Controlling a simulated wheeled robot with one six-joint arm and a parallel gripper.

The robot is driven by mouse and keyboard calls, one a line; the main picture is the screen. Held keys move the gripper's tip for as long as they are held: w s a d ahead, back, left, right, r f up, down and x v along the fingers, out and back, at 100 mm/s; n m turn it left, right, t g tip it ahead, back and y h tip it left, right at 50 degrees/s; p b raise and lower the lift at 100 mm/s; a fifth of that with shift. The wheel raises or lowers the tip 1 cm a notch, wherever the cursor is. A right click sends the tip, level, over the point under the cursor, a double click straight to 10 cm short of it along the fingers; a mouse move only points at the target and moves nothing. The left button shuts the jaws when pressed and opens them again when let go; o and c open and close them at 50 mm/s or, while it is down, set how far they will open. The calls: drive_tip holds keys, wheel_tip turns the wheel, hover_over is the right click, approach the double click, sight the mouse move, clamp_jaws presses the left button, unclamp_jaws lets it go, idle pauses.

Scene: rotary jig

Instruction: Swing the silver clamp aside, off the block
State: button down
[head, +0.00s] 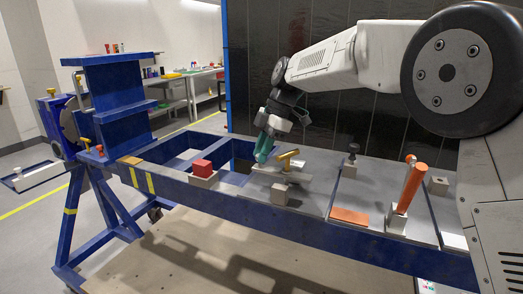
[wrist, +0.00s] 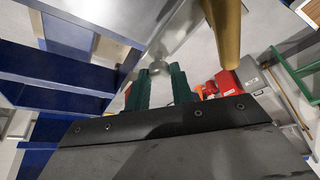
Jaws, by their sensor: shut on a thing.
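The silver clamp (head: 290,176) is a flat bar with a yellow handle (head: 288,158) above it, on the grey plate of the blue frame in the head view. In the wrist view its silver bar (wrist: 178,22) runs down to my fingertips, and a gold post (wrist: 226,35) stands beside it. My gripper (head: 262,158), with dark green fingers, points down at the clamp's left end. It is shut on the clamp, at a small round silver part (wrist: 157,67) between the fingertips (wrist: 163,74). A small grey block (head: 280,194) sits just in front of the clamp; whether they touch is unclear.
A red block (head: 202,168) on a grey base stands to the left. An orange handle (head: 412,186) stands upright to the right, with an orange plate (head: 349,216) before it. A dark knob on a post (head: 352,152) stands behind. Openings in the blue frame lie left.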

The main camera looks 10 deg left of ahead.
drive_tip(key=shift+r, duration=0.1)
drive_tip(key=c, duration=1.2)
unclamp_jaws()
drive_tip(key=shift+c, duration=0.2)
drive_tip(key=v, duration=0.7)
drive_tip(key=shift+r, duration=0.35)
